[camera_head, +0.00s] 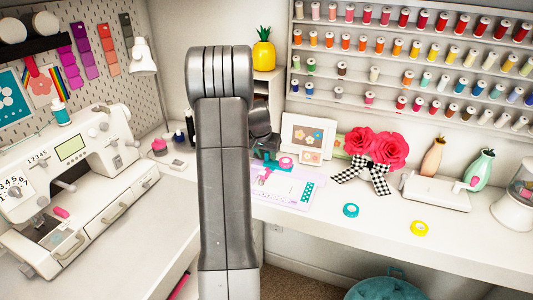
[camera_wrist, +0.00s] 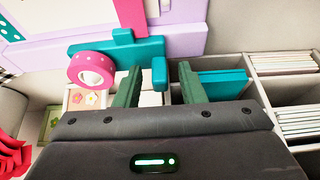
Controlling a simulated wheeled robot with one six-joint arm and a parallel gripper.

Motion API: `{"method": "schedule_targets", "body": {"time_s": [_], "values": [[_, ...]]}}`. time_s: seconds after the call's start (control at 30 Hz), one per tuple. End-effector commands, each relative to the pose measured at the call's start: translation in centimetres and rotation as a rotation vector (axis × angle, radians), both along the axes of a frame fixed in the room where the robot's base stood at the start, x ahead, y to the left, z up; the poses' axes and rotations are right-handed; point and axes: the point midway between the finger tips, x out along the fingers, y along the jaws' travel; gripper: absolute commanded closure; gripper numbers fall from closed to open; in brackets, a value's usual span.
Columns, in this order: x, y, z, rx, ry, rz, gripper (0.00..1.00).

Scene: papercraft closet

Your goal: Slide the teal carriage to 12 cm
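The teal carriage (camera_wrist: 125,52) is a flat bar with a small upright teal knob (camera_wrist: 159,75) at its right end in the wrist view. It sits across the lavender board (camera_wrist: 205,42), and also shows in the head view (camera_head: 283,167), partly hidden by my arm. A pink tape roll (camera_wrist: 92,70) is at the carriage's left end. My gripper (camera_wrist: 160,78) is open, its two green fingers apart with the knob between them. No centimetre marks are readable.
A sewing machine (camera_head: 75,170) stands at the left. Red paper flowers (camera_head: 376,148) with a checked bow stand right of the board. Teal (camera_head: 351,210) and yellow (camera_head: 419,228) tape rolls lie on the white counter. White compartments (camera_wrist: 285,90) hold stacked cards.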

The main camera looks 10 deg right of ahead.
Motion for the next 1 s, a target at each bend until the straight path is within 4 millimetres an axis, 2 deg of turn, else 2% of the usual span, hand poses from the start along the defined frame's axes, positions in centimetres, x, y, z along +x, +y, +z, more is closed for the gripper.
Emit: {"method": "schedule_targets", "body": {"time_s": [0.13,0.3,0.57,0.8,1.0], "values": [[0.0,0.0,0.0,0.000,0.000,0.000,0.66],[0.0,0.0,0.0,0.000,0.000,0.000,0.99],[-0.3,-0.4,0.0,0.000,0.000,-0.002,1.00],[-3.1,-4.7,-0.2,0.000,0.000,-0.006,1.00],[-4.7,-7.0,0.0,0.000,0.000,-0.003,1.00]]}}
